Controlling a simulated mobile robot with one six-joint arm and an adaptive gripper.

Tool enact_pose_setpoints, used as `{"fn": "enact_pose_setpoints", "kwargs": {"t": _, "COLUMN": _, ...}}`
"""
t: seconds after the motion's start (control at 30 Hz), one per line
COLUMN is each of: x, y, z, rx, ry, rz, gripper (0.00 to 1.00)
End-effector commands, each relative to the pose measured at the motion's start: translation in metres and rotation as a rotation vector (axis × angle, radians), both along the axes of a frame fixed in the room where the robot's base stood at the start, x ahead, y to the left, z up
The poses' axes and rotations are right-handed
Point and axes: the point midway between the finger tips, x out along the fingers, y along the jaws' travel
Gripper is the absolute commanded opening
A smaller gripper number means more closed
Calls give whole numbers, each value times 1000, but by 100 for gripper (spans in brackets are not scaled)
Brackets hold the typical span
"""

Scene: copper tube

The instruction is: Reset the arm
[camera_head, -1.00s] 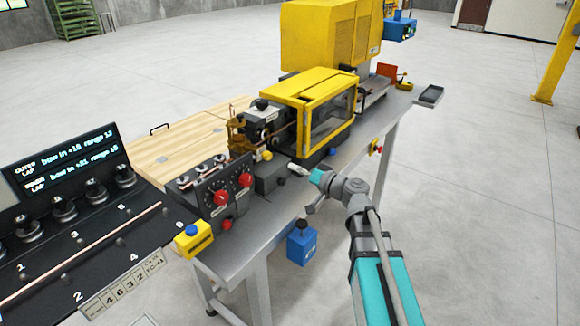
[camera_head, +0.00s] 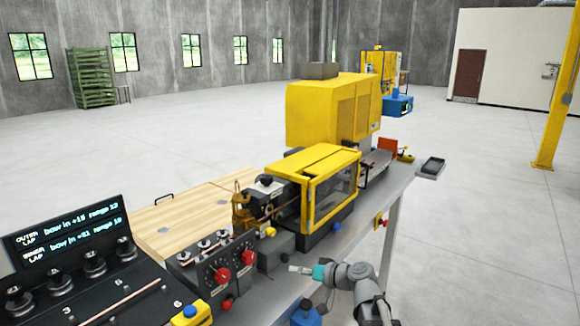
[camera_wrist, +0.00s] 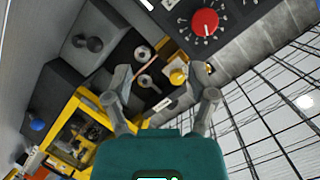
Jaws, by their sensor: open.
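My gripper (camera_head: 303,270) is at the front edge of the bench, in front of the yellow-framed machine, with a teal section behind its fingers. In the wrist view my gripper (camera_wrist: 160,82) has its two grey fingers spread apart, with nothing between them. Behind the gap lie dark machine parts with round metal fittings and a yellow knob (camera_wrist: 178,76). My forearm runs down out of the bottom of the head view. A copper tube (camera_head: 128,301) lies along the dark gauge panel at the lower left, away from my gripper.
The yellow-framed machine (camera_head: 331,198) stands on the grey bench, with a control box with red knobs (camera_head: 222,275) left of it. A taller yellow machine (camera_head: 333,112) is behind. A grey tray (camera_head: 431,168) is at the far right end.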

Motion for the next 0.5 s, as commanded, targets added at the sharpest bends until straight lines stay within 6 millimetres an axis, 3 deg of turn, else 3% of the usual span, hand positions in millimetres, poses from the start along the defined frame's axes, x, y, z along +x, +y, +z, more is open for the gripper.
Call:
{"fn": "enact_pose_setpoints", "kwargs": {"t": 0.27, "x": -42, "y": -13, "z": -56, "rx": -265, "ry": 214, "rz": 52, "gripper": 73}}
{"fn": "enact_pose_setpoints", "kwargs": {"t": 0.5, "x": -78, "y": -44, "z": -96, "rx": -505, "ry": 412, "rz": 31, "gripper": 73}}
